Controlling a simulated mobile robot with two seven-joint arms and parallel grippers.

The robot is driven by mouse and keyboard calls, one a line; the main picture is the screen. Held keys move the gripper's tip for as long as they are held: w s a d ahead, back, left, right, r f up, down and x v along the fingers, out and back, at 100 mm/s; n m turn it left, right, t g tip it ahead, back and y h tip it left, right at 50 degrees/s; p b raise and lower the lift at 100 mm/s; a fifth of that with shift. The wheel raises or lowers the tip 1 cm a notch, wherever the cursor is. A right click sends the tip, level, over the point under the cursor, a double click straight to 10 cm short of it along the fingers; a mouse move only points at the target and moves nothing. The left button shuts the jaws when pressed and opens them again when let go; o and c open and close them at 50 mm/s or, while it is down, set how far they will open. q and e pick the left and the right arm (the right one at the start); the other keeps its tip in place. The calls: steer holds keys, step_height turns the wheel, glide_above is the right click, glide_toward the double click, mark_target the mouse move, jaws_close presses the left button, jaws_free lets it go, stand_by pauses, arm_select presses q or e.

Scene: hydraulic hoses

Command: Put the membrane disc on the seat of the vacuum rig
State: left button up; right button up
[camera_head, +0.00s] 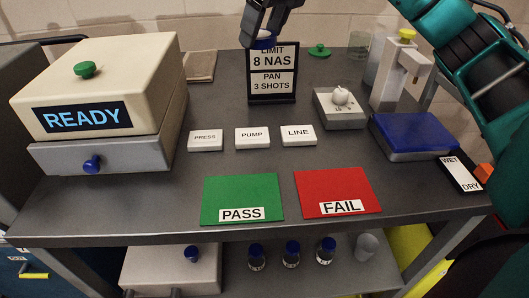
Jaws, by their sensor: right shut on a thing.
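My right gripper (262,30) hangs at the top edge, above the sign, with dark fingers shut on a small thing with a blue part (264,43). Most of that thing is hidden, and I cannot tell whether it is the membrane disc. I cannot make out a separate membrane disc. A beige stand with a yellow knob (398,72) stands at the back right and may be the vacuum rig, but I cannot be sure; its seat is not clear. A grey block with a white knobbed piece (340,116) is left of it. My left gripper is out of view.
A READY machine (28,118) fills the left. A LIMIT sign (250,88) stands behind PRESS, PUMP and LINE blocks (252,139). Green PASS (261,188) and red FAIL (367,188) mats lie in front. A blue pad (405,132) is right. Blue-capped bottles (291,262) stand below.

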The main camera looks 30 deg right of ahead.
steer(key=d+r+m+h, duration=0.1)
steer(key=m, duration=0.1)
steer(key=d+r+m+b, duration=0.1)
steer(key=m, duration=0.1)
steer(key=shift+h, duration=0.4)
steer(key=shift+s+d+f+m, duration=0.1)
steer(key=shift+d+f+m, duration=0.05)
steer(key=shift+f+m, duration=0.15)
steer(key=b, duration=0.3)
glide_above(270, 120)
steer(key=s, duration=0.2)
steer(key=f, duration=1.4)
steer(key=shift+w+f, duration=0.2)
steer(key=shift+f, duration=2.45)
arm_select(q)
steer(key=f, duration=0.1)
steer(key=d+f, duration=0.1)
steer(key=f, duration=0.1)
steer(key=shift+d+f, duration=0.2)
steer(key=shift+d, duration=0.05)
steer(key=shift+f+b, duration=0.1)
steer(key=shift+b, duration=0.25)
arm_select(e)
steer(key=shift+f, duration=0.1)
steer(key=shift+f, duration=0.15)
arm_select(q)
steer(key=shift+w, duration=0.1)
arm_select(e)
steer(key=o, duration=1.1)
